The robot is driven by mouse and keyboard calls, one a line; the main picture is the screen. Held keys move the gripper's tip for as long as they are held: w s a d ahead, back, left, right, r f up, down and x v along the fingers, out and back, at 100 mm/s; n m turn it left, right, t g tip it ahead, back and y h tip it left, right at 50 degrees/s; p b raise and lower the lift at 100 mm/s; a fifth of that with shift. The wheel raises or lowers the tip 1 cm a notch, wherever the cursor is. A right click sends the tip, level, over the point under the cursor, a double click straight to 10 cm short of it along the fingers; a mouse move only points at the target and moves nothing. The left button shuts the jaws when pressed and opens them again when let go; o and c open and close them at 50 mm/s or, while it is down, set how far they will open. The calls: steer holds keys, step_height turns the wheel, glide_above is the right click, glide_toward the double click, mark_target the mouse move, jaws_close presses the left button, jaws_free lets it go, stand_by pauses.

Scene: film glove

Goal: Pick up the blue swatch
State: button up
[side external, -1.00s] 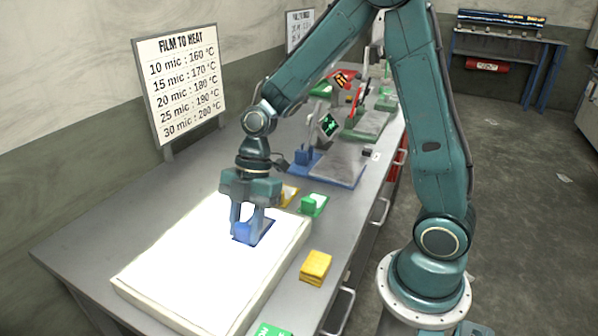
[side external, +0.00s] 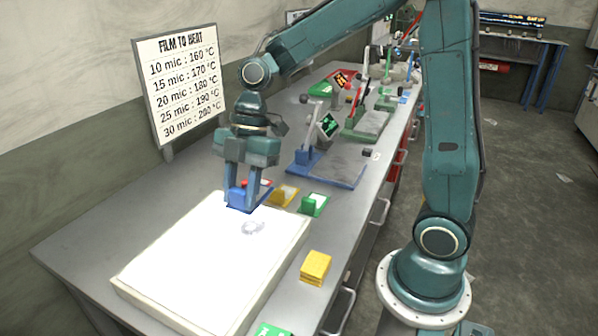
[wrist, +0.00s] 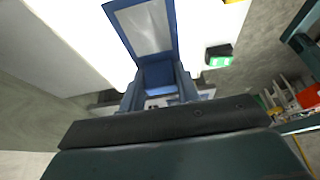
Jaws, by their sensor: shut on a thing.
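The blue swatch (side external: 258,194) is a flat blue-framed piece with a blue block for a grip. My gripper (side external: 241,202) points down and is shut on that block. The swatch appears held above the far edge of the bright white panel (side external: 190,265), with a grey round mark showing on the panel below. In the wrist view, the swatch (wrist: 147,27) has a blue frame around a pale grey film, and its block sits between my gripper's fingers (wrist: 158,80). The fingers hide part of the block.
A yellow swatch (side external: 284,195) and a green swatch (side external: 314,204) lie just right of the gripper. A yellow stack (side external: 315,267) lies right of the panel. A blue-based device (side external: 330,165) stands behind. A temperature sign (side external: 182,84) stands at the left.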

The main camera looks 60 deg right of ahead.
mark_target(239, 188)
step_height(239, 188, up, 12)
steer(key=shift+f, duration=0.2)
steer(key=shift+w, duration=0.1)
stand_by(0.8)
